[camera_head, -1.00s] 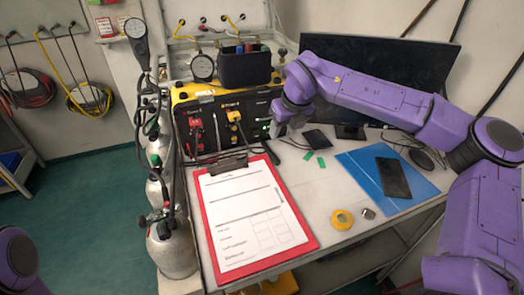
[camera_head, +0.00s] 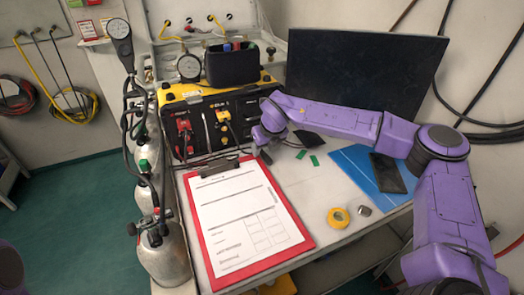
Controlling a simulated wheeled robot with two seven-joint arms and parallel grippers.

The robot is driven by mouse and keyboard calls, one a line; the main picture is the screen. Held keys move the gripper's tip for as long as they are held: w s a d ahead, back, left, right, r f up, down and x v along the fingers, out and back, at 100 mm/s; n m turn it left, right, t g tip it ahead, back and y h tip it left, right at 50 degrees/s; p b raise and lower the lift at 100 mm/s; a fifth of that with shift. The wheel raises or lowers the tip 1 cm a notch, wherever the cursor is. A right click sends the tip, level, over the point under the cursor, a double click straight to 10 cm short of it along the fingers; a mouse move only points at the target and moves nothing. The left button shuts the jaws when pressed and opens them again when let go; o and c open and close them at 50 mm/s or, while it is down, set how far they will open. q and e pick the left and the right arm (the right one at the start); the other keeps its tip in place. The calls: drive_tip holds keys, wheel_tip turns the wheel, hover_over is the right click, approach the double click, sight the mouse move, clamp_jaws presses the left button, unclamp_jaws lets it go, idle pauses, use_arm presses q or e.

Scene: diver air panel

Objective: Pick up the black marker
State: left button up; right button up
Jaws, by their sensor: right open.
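A black holder (camera_head: 232,66) stands on top of the yellow-and-black air panel (camera_head: 180,97). Several marker tops with coloured ends show at its rim; I cannot make out a black marker among them. My right gripper (camera_head: 264,150) points down just in front of the panel's right end, below and right of the holder. It is open, and its fingers are small and dark in this view. A small dark piece by its tips cannot be told apart from a fingertip. My left gripper is out of view; only a bit of my left arm shows at the lower left.
A red clipboard (camera_head: 305,243) with a white form lies on the table. A yellow tape roll (camera_head: 339,217), a blue folder (camera_head: 349,160) and a black tablet (camera_head: 388,172) lie to the right. A dark monitor (camera_head: 360,65) stands behind. Gas cylinders (camera_head: 165,260) with hoses stand at the left.

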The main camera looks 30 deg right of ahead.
sight(265, 154)
drive_tip(key=shift+s+f, duration=0.2)
drive_tip(key=shift+f, duration=0.35)
drive_tip(key=shift+a, duration=0.1)
drive_tip(key=c, duration=0.8)
drive_tip(key=shift+c, duration=0.4)
drive_tip(key=shift+s, duration=0.1)
clamp_jaws()
drive_tip(key=shift+b, duration=0.4)
wheel_tip(265, 154, up, 7)
drive_tip(key=shift+r+b, duration=0.15)
drive_tip(key=shift+b, duration=0.35)
drive_tip(key=s+b, duration=0.3)
drive_tip(key=s, duration=1.6)
drive_tip(key=shift+s+a+b, duration=0.15)
drive_tip(key=shift+a+b, duration=0.2)
drive_tip(key=shift+a, duration=0.1)
